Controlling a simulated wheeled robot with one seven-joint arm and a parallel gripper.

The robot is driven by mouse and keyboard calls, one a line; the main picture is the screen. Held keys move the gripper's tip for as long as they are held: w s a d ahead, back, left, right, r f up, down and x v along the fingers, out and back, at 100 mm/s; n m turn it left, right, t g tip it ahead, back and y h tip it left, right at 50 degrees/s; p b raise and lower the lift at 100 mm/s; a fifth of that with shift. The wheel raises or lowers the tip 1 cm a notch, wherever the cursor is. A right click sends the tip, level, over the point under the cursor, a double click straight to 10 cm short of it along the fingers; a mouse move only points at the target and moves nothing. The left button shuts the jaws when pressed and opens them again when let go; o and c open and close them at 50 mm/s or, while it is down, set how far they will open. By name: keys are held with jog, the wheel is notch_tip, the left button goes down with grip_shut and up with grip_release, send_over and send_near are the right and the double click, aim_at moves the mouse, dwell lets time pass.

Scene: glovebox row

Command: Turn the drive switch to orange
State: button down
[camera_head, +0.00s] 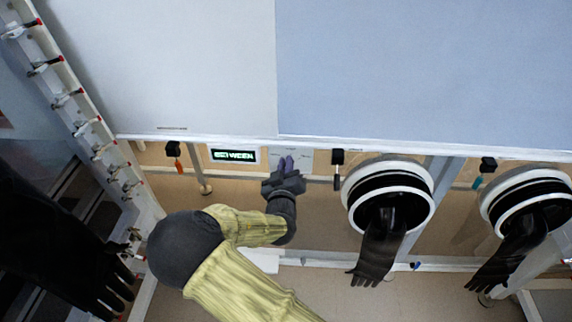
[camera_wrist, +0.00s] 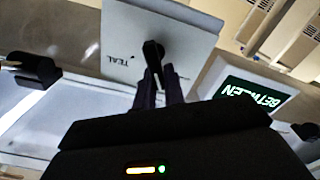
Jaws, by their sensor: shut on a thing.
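The drive switch is a black lever (camera_wrist: 152,52) on a light grey panel (camera_wrist: 125,32), which carries the label TEAL in the wrist view. The panel also shows in the head view (camera_head: 306,156). My gripper (camera_head: 286,162) is at the panel, with its dark purple fingers (camera_wrist: 160,82) shut on the lever, one on each side. The fingers hide part of the lever. A display (camera_head: 234,156) left of the panel reads BETWEEN in green; it also shows upside down in the wrist view (camera_wrist: 254,92). No orange label is readable.
Two white-ringed glove ports (camera_head: 430,210) (camera_head: 484,206) with hanging black gloves stand to the right. Black fittings with an orange tag (camera_head: 174,152), a dark tag (camera_head: 338,160) and a teal tag (camera_head: 487,168) line the rail. A white post with clips (camera_head: 75,100) is at left.

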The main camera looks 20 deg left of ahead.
jog(key=c, duration=1.5)
grip_release()
jog(key=shift+s, duration=0.15)
jog(key=v, duration=1.7)
jog(key=shift+d, duration=0.1)
